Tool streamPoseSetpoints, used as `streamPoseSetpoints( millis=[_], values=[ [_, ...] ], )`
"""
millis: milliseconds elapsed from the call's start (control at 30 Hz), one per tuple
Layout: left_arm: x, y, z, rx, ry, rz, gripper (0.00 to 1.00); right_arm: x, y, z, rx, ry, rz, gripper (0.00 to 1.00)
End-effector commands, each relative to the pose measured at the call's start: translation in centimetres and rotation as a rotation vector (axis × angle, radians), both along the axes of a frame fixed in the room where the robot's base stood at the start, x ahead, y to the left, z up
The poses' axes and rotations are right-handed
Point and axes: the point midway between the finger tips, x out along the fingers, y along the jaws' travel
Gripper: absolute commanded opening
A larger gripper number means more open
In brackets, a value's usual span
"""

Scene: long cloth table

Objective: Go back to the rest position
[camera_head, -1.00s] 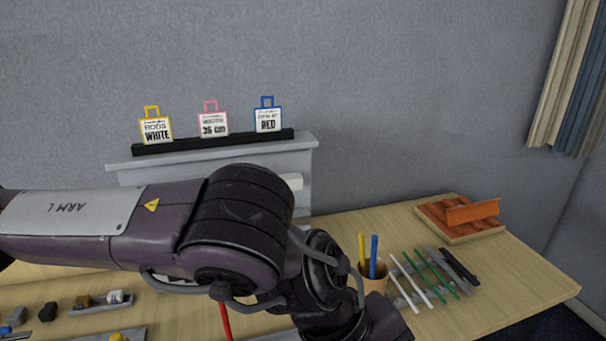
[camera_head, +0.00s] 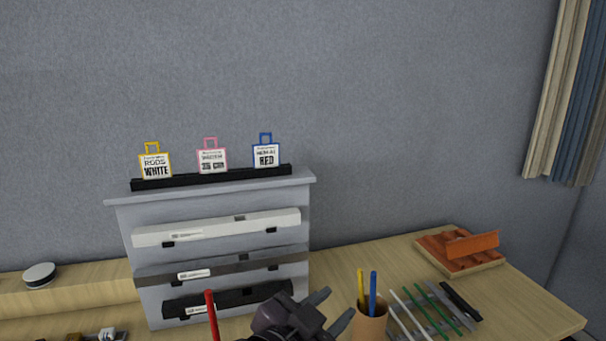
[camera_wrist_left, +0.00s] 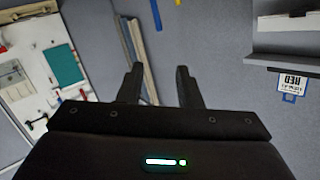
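My left gripper (camera_head: 330,308) is low in the middle of the head view, in front of the grey rack (camera_head: 220,209) and left of the pen cup. Its two fingers are spread, with nothing between them. The left wrist view also shows the open fingers (camera_wrist_left: 160,88) empty, with wall and curtain behind them. Most of the left arm is out of the head view. My right gripper is not in view.
Three tags (camera_head: 212,160) stand on the rack, which holds long cases. A cup (camera_head: 369,322) with yellow and blue sticks stands at right, beside several thin rods (camera_head: 433,305). An orange-brown tray (camera_head: 460,262) lies at the back right. A red rod (camera_head: 212,315) stands upright left of my gripper.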

Motion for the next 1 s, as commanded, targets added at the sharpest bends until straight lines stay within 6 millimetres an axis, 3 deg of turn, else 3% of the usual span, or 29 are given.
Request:
streamPoseSetpoints(
  millis=[33, 200, 300, 400, 733, 800, 1000],
  values=[
    [0.5, 2.6, -3.2, 0.004, 0.112, 0.089, 0.32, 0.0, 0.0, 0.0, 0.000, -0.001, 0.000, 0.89],
    [-0.9, 11.0, -12.7, 0.064, 0.453, 0.345, 0.32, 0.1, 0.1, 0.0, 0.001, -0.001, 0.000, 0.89],
    [-3.2, 14.8, -17.2, 0.107, 0.623, 0.450, 0.32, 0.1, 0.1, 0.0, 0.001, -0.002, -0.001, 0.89],
    [-5.8, 17.6, -20.5, 0.141, 0.759, 0.527, 0.32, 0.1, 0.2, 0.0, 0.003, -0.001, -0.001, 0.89],
    [-14.5, 23.9, -27.1, 0.238, 1.108, 0.690, 0.32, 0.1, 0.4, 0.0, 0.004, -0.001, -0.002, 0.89],
    [-13.3, 23.6, -29.5, 0.241, 1.104, 0.683, 0.32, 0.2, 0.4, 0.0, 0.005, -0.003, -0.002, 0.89],
    [-12.2, 23.3, -36.4, 0.253, 1.124, 0.678, 0.32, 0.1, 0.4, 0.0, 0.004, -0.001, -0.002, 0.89]
  ],
)
